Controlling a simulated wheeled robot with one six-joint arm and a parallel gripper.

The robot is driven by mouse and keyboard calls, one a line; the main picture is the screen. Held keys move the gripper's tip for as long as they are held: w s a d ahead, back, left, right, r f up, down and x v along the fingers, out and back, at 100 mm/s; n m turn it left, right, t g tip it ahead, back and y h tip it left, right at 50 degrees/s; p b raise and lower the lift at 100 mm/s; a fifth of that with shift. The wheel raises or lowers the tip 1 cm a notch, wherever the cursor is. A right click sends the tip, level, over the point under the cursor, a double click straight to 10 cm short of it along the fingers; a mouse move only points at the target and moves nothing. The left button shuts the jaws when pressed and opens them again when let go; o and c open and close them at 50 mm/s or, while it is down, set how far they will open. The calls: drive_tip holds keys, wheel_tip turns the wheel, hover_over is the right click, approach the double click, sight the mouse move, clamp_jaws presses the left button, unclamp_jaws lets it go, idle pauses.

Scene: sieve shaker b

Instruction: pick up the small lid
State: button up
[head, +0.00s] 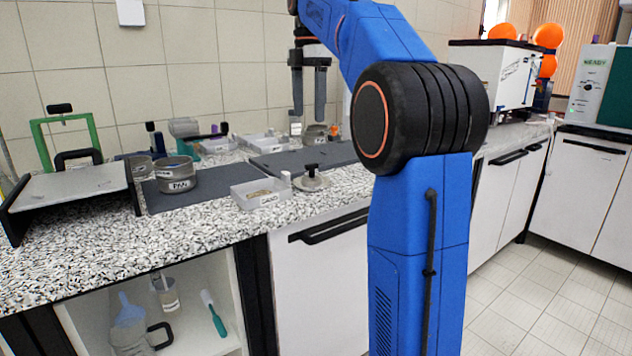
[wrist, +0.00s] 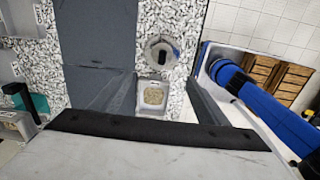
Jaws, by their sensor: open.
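The small lid (head: 311,182) is a grey metal disc with a black knob. It lies on the speckled counter near its front edge, right of a pale tray labelled SAND (head: 262,196). In the wrist view a round grey disc (wrist: 162,50), apparently this lid, lies just beyond the sand tray (wrist: 152,96). My gripper (head: 308,112) is open and empty, high above the counter and behind the lid in the head view. In the wrist view its fingers (wrist: 158,93) are spread, with the sand tray showing between them.
A round metal pan (head: 176,179) stands on a dark mat (head: 215,186) to the left. Further left is a green-framed stand (head: 65,135). Small trays and cups are at the back. A small white-capped item (head: 286,178) stands close to the lid.

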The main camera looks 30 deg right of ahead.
approach(312, 164)
drive_tip(key=f, duration=0.4)
drive_tip(key=w+f, duration=0.1)
drive_tip(key=f, duration=0.1)
drive_tip(key=shift+f, duration=0.1)
drive_tip(key=shift+s+f, duration=0.2)
drive_tip(key=shift+f, duration=1.2)
drive_tip(key=shift+s+f, duration=0.15)
drive_tip(key=shift+f, duration=1.2)
drive_tip(key=shift+c, duration=0.4)
drive_tip(key=c, duration=1.2)
